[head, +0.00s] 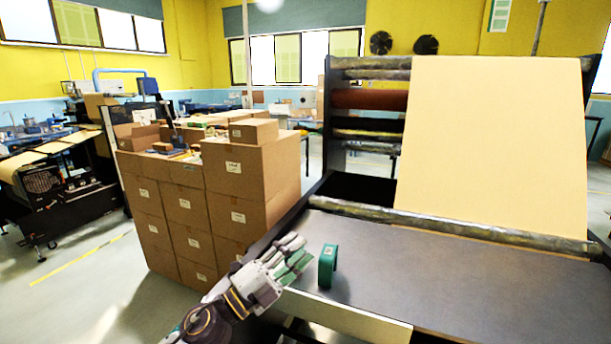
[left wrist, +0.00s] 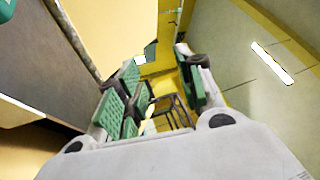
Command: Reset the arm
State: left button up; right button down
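My left gripper (head: 300,254) reaches in from the bottom left of the head view, over the front left edge of the machine's dark table (head: 450,285). In the left wrist view its green-padded fingers (left wrist: 160,75) stand apart with nothing held between them. My right arm and gripper are not in view.
A sheet of kraft paper (head: 490,140) hangs over the machine's rollers behind the table. Stacked cardboard boxes (head: 185,205) stand to the left of the gripper. The table's middle and right are bare. Another machine (head: 65,185) stands at the far left.

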pick_arm(q)
jog(key=w+a+f+n+t+y, duration=0.3)
jog(key=a+f+n+t+y, duration=0.3)
jog(key=a+n+y, duration=0.7)
jog(key=s+a+f+n+g+y, duration=0.2)
jog(key=s+a+f+n+g, duration=0.15)
jog(key=f, duration=0.35)
jog(key=s+a+f+n+g+y, duration=0.2)
jog(key=s+f+n+g+y, duration=0.1)
jog(key=f+n, duration=0.3)
jog(key=s+a+f+n+g+h, duration=0.1)
jog(key=s+f+g, duration=0.4)
jog(key=s+f, duration=0.3)
jog(key=s+a+f+n+g, duration=0.1)
jog(key=s+f+g, duration=0.45)
jog(key=s, duration=0.55)
notch_tip(320, 180, down, 34)
jog(key=s, duration=0.2)
jog(key=s+a+f+g, duration=0.1)
jog(key=s+a+f, duration=0.1)
jog(key=s+f, duration=0.7)
jog(key=s+a+f, duration=0.1)
jog(key=s+f, duration=0.9)
jog(key=s, duration=0.3)
jog(key=shift+s+a+f+g, duration=0.3)
jog(key=shift+s+a+g, duration=0.05)
jog(key=shift+g, duration=0.05)
